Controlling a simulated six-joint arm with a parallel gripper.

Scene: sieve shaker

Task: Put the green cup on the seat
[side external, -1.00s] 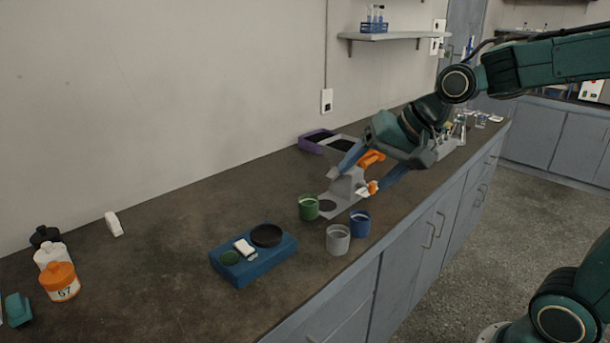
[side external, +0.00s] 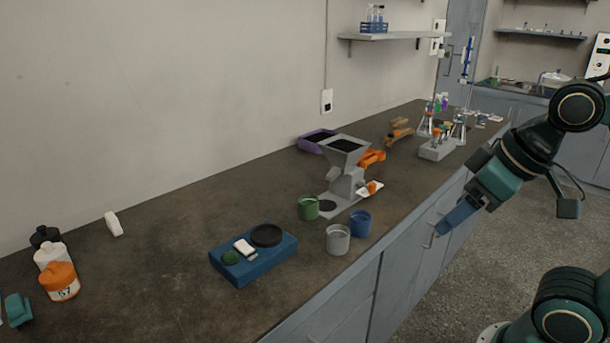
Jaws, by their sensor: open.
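The green cup (side external: 308,208) stands upright on the dark counter. It is just left of a dark round spot (side external: 327,205) on the grey base plate of the hopper machine (side external: 346,183); this spot looks like the seat. I cannot tell whether the cup overlaps the plate's edge. My gripper (side external: 445,228) is in front of the counter's edge at the right, well away from the cup, angled down to the left. It is open with nothing visible in it; its fingers overlap in this view.
A grey cup (side external: 338,239) and a blue cup (side external: 360,223) stand close in front of the green cup. A blue block (side external: 253,262) with a black round pan sits to the left. A purple tray (side external: 314,141) is behind the machine. The left middle counter is clear.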

